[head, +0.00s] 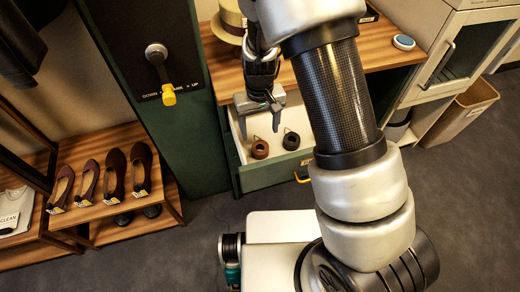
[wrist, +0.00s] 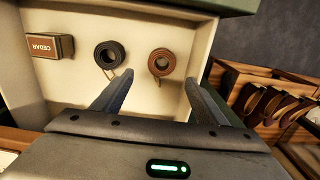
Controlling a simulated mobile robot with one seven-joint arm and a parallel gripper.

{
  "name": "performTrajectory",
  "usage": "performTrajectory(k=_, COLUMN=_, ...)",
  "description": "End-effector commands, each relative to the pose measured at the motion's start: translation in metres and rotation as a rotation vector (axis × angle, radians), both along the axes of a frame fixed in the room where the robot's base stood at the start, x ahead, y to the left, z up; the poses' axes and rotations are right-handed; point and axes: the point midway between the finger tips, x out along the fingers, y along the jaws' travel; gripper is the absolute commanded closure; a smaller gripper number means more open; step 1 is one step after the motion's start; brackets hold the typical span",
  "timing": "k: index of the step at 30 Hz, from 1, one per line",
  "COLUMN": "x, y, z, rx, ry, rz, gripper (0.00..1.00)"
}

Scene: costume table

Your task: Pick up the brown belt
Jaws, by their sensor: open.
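The brown belt (head: 260,149) lies coiled in an open drawer (head: 243,150), left of a black coiled belt (head: 291,141). In the wrist view the brown belt (wrist: 162,62) is on the right and the black belt (wrist: 110,54) is left of it, both on the pale drawer bottom. My gripper (head: 259,122) is over the drawer with its fingers apart and nothing between them. In the wrist view my gripper (wrist: 160,97) has the brown belt beyond and between its fingertips, apart from both.
A block marked CEDAR (wrist: 50,46) lies in the drawer. The wooden tabletop (head: 385,45) above holds a straw hat (head: 230,18) and a round blue-topped disc (head: 403,42). A green panel with a lever (head: 160,75) stands left. A shoe rack (head: 110,185) is further left.

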Motion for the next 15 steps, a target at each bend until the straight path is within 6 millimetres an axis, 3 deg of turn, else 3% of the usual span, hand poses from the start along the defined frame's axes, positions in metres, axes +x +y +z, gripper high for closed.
performTrajectory(k=3, x=-0.001, y=0.000, z=-0.023, rx=-0.001, ry=0.003, rz=0.000, gripper=0.34)
performTrajectory(k=15, x=-0.005, y=0.000, z=-0.053, rx=-0.001, ry=0.002, rz=0.000, gripper=0.34)
